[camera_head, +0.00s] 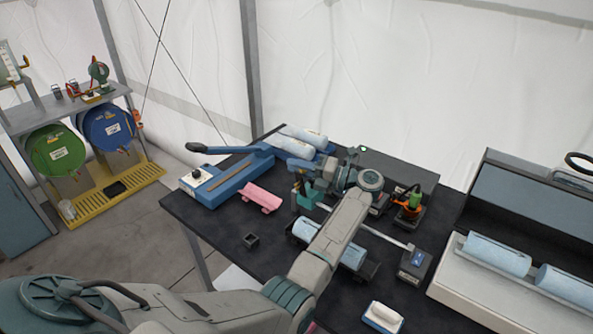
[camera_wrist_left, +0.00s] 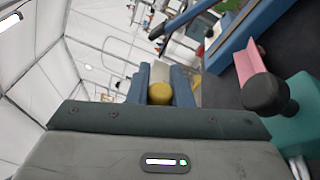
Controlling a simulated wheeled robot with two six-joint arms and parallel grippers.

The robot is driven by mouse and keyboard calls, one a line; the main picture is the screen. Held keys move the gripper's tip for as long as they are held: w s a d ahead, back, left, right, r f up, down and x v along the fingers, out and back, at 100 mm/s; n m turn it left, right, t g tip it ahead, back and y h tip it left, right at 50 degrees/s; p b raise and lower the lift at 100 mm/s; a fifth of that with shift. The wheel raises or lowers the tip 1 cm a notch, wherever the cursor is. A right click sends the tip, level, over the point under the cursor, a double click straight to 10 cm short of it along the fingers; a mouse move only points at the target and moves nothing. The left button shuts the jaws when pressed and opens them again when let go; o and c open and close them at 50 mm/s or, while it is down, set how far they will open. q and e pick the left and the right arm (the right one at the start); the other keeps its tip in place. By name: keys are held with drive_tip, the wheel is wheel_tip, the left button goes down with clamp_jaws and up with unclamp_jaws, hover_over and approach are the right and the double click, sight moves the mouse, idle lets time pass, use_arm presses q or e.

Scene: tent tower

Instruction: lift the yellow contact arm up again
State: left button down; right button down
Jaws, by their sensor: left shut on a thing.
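The yellow contact arm shows only as a rounded yellow end (camera_wrist_left: 160,93) between the two blue fingers in the left wrist view. My left gripper (camera_wrist_left: 160,88) is shut on it. The rest of the contact arm is hidden. In the head view my left gripper (camera_head: 300,165) is over the dark table, just above a teal block (camera_head: 306,199). The yellow end cannot be made out there. My right gripper is not in view.
A pink cradle (camera_head: 260,198) and a blue lever device (camera_head: 228,182) stand left of my gripper. White-blue rolls (camera_head: 302,135) lie behind it. A small black box (camera_head: 250,240) sits near the table's front edge. A blue roll in a dark tray (camera_head: 352,257) lies beside my forearm.

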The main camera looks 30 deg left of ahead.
use_arm(q)
drive_tip(key=c, duration=1.3)
unclamp_jaws()
drive_tip(key=shift+w, duration=0.1)
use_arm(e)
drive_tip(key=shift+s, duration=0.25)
use_arm(q)
drive_tip(key=b+v, duration=0.5)
drive_tip(key=v, duration=0.5)
drive_tip(key=shift+d+b, duration=0.4)
drive_tip(key=shift+d, duration=0.05)
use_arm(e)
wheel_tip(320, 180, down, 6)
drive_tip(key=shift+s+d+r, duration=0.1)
use_arm(q)
drive_tip(key=shift+w, duration=0.1)
